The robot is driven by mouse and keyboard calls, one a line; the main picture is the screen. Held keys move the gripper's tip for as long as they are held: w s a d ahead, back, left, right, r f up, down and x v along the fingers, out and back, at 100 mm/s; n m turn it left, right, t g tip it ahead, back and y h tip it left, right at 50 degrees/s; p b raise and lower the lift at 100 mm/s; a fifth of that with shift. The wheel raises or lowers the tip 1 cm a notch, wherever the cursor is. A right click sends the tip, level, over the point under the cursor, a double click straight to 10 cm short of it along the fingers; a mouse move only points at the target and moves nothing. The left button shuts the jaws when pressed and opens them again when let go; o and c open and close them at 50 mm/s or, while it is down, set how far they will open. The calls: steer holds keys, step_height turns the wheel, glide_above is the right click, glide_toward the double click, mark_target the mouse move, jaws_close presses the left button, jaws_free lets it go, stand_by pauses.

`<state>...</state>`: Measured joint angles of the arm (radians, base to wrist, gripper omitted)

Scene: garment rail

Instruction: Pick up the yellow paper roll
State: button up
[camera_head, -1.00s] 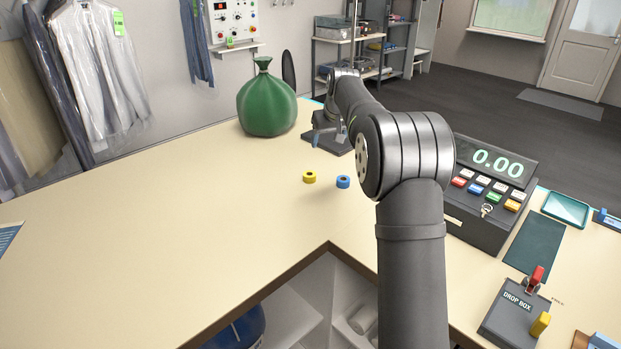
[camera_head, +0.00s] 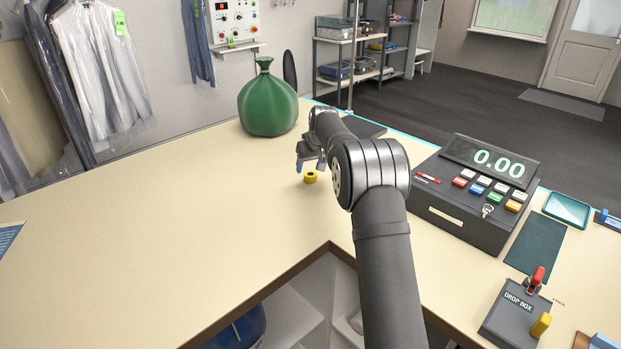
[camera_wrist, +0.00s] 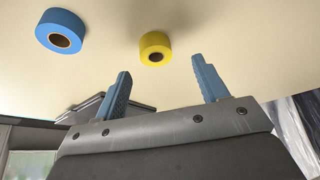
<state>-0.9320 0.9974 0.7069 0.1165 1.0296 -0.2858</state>
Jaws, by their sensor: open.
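The small yellow paper roll (camera_head: 310,177) lies on the cream counter, just in front of my gripper (camera_head: 311,158) in the head view. In the wrist view the yellow roll (camera_wrist: 155,48) shows its dark core and sits beyond the gap between my fingertips (camera_wrist: 163,80). My gripper is open and empty, apart from the roll. A blue roll (camera_wrist: 61,31) lies beside the yellow one in the wrist view. In the head view the blue roll is hidden behind my arm.
The green sack (camera_head: 267,104) stands behind the yellow roll, to the left. The cash register (camera_head: 470,190) stands to the right of my arm, with the drop box (camera_head: 515,308) nearer. The counter (camera_head: 150,220) is clear on the left.

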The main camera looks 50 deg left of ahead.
mark_target(310, 174)
steer(key=x, duration=0.5)
steer(key=shift+w+d+r, duration=0.1)
steer(key=shift+w, duration=0.2)
steer(key=shift+c, duration=0.5)
steer(key=c, duration=1)
